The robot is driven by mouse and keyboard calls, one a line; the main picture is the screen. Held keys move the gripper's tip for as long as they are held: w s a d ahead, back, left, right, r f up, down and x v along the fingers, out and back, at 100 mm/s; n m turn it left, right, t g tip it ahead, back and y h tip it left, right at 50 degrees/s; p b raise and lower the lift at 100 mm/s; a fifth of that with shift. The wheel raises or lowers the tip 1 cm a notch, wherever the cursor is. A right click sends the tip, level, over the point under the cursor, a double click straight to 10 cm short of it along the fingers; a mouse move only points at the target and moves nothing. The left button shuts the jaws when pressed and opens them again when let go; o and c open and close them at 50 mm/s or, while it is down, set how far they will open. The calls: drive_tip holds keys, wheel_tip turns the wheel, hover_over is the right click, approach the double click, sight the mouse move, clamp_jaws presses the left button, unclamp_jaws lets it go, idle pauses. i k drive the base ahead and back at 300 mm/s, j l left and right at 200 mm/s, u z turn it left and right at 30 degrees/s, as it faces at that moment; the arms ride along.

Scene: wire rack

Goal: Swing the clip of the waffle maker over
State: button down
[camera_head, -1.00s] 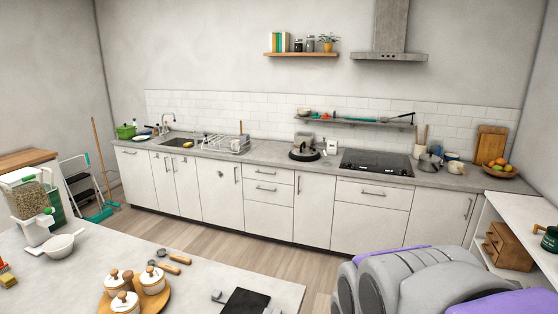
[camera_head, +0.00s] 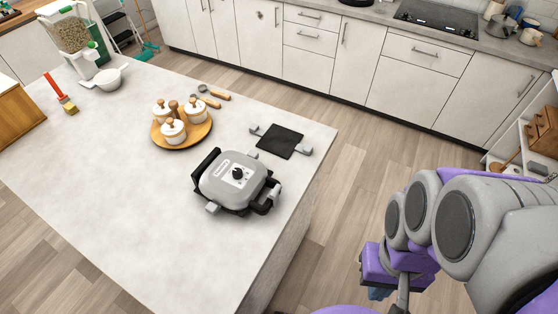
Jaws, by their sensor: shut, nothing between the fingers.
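The waffle maker (camera_head: 222,182) stands closed on the pale worktop near its right edge. It has a grey lid with a black dial, a black part on its left side and a black handle (camera_head: 265,203) on its right side. A small grey tab (camera_head: 212,208) juts out at its front. The clip is too small to tell apart from the handle and tab. My gripper (camera_head: 390,290) shows partly at the end of my folded purple and grey arm, at lower right. It is shut and empty, beyond the worktop's edge and apart from the waffle maker.
A dark plate with grey end tabs (camera_head: 281,141) lies behind the waffle maker. A round wooden tray (camera_head: 162,140) holds white lidded pots. The worktop's front left is clear. Open floor (camera_head: 375,150) separates the worktop from the cabinets.

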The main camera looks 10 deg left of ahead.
sight(274, 194)
drive_tip(key=l+u, duration=0.1)
drive_tip(key=u, duration=0.3)
drive_tip(key=l+u, duration=0.15)
drive_tip(key=u, duration=0.2)
drive_tip(key=l+u, duration=0.1)
drive_tip(key=u, duration=0.3)
